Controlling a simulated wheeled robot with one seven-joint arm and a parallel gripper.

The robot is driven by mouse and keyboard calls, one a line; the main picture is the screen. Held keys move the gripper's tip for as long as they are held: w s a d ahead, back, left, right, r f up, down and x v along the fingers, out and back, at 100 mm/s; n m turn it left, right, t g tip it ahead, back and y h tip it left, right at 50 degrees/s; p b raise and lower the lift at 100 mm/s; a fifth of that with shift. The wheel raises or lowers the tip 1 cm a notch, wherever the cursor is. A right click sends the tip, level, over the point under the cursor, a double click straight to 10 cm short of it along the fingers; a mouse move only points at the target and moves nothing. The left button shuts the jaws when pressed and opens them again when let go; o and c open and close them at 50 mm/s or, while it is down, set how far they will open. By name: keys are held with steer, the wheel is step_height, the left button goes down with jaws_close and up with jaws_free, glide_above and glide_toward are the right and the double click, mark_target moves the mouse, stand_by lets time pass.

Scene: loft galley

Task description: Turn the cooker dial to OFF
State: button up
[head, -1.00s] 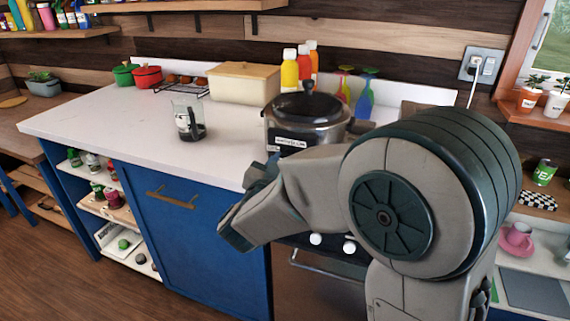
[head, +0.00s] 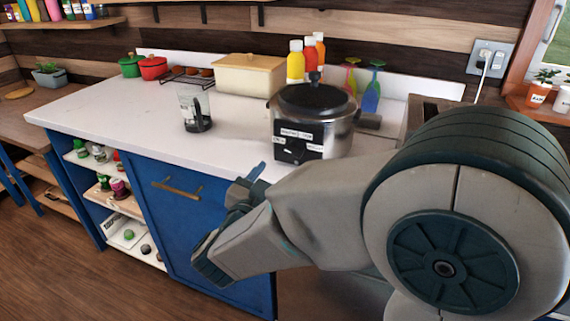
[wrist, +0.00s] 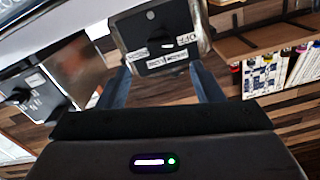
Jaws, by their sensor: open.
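The cooker (head: 335,130) is a silver pot with a black lid, standing on the white counter. Its black front panel (head: 312,153) carries a round dark dial (head: 293,149) with white labels around it. I cannot tell surely which label the dial points at. My gripper (head: 250,176) is open, low in front of the panel and a little left of it, apart from it. In the wrist view a labelled black panel (wrist: 168,50) with a dark knob (wrist: 153,30) shows upside down beyond my empty fingers (wrist: 158,72). One label there seems to read OFF.
A glass jug (head: 194,110) stands left of the cooker. A cream bread bin (head: 248,76) and sauce bottles (head: 297,62) stand behind. The counter (head: 120,105) is clear in front of the jug. Another dark labelled shape (wrist: 30,95) shows left in the wrist view, unclear.

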steer(key=v, duration=0.5)
stand_by(0.3)
steer(key=w+r+n+g+y+p, duration=0.3)
steer(key=w+r+n+y+p, duration=0.2)
steer(key=y, duration=0.4)
steer(key=s+d+f+n+g+h+p, duration=0.1)
steer(key=s+d+g+h+p, duration=0.1)
steer(key=s+d+g+p, duration=0.4)
steer(key=s+d+g, duration=0.5)
steer(key=s+d, duration=0.5)
steer(key=d, duration=0.4)
steer(key=shift+s+d+f+n+h+p, duration=0.25)
steer(key=shift+s+f+n+h+p, duration=0.05)
steer(key=shift+s+h+p, duration=0.1)
steer(key=shift+c, duration=0.3)
